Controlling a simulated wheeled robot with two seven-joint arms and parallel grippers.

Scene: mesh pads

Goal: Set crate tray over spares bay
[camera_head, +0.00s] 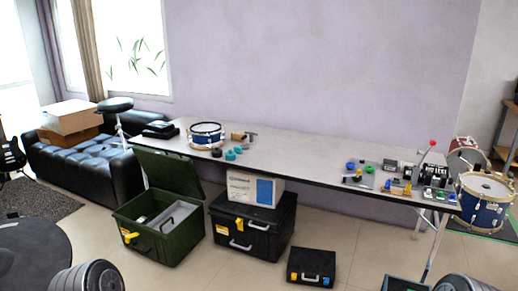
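A green crate (186,239) stands on the floor in front of the table, left of the middle, with its lid (167,171) raised at the back. A grey tray (180,217) sits inside the crate, toward its right side. The left part of the crate's inside is uncovered and shows something pale, too small to make out. I cannot tell which compartment is the spares bay. Only rounded dark grey parts of my arms show at the bottom left and bottom right edges. Neither gripper's fingers are in view.
A black case (253,227) with a white-and-blue box (255,187) on top stands right of the crate. A smaller black case (311,267) is farther right. A black sofa (85,163) is at left.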

